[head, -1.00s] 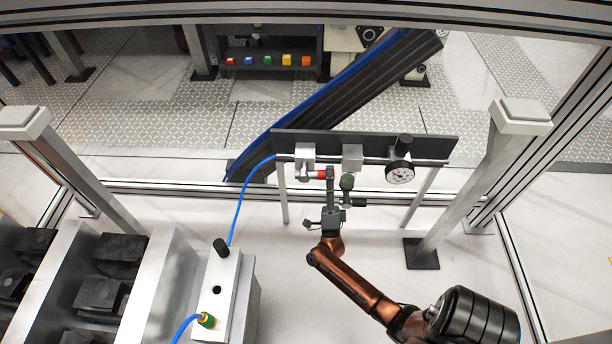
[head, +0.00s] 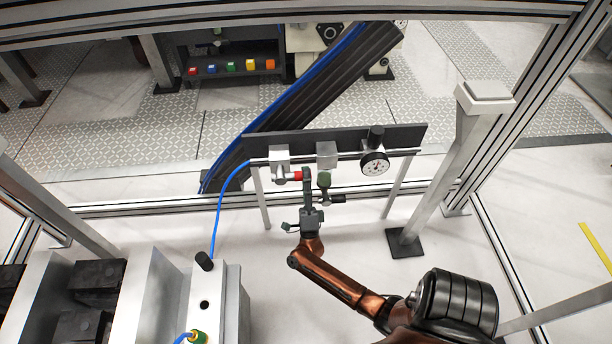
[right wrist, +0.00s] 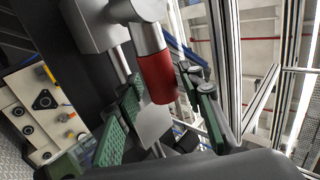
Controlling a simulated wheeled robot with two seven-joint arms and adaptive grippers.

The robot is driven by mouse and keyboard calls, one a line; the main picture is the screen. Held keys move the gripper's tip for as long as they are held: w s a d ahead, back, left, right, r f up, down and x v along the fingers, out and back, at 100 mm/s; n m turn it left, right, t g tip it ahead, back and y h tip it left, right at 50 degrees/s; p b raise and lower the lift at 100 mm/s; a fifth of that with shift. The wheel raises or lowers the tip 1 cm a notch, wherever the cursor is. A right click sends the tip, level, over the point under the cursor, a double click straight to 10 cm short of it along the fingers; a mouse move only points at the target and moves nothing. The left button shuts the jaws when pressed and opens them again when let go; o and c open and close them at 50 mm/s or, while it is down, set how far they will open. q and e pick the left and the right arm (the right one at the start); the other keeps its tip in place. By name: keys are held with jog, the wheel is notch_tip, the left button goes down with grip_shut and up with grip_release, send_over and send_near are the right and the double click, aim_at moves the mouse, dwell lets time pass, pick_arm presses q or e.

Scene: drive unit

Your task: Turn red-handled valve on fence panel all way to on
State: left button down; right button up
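The valve's red handle (head: 295,176) sticks out to the right from a metal valve body (head: 280,164) on the pipe of the dark fence panel (head: 350,140). In the right wrist view the red handle (right wrist: 158,75) hangs from a grey stem in front of my right gripper (right wrist: 165,118). Its green-padded fingers stand apart on either side of the handle's line, with visible gaps. In the head view my right gripper (head: 315,177) is open, and its left finger is close to the handle's tip. I cannot tell whether they touch. My left gripper is out of view.
A round gauge (head: 375,163) with a black knob sits on the pipe to the right. A blue hose (head: 219,205) runs from the valve down to a pale box (head: 218,300). Panel legs and a frame post (head: 437,165) stand nearby.

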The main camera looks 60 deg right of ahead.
jog(key=shift+o, duration=0.3)
jog(key=v, duration=1.2)
dwell(2.0)
